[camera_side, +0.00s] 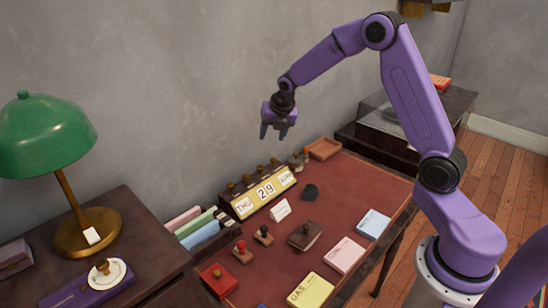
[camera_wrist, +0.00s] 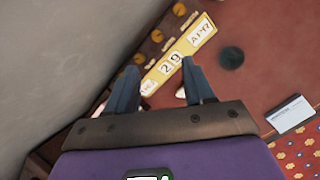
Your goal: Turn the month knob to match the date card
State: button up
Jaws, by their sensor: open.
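The yellow desk calendar (camera_side: 262,192) stands on the red desk top near the wall. Its windows show THU, 2 and 9, and the month window reads APR in the wrist view (camera_wrist: 203,33). Brown knobs line its top; the one at the month end is the right-end knob (camera_side: 274,161) in the side view. The small white date card (camera_side: 280,209) stands in front of the calendar; its writing is too small to read. My gripper (camera_side: 275,133) is open and empty, well above the calendar. In the wrist view its fingers (camera_wrist: 160,68) overlap the calendar's near end.
A dark round object (camera_side: 310,191) lies right of the date card. Stamps (camera_side: 263,235), a brown box (camera_side: 305,235) and paper pads (camera_side: 345,254) cover the front of the desk. An orange tray (camera_side: 323,149) sits behind. A green lamp (camera_side: 45,135) stands left. Air around my gripper is clear.

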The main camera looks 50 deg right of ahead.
jog(key=d+r+n+h, duration=0.1)
jog(key=d+n, duration=0.1)
jog(key=d, duration=0.1)
send_near(273, 159)
jog(key=x, duration=0.8)
jog(key=shift+s, duration=0.1)
grip_shut()
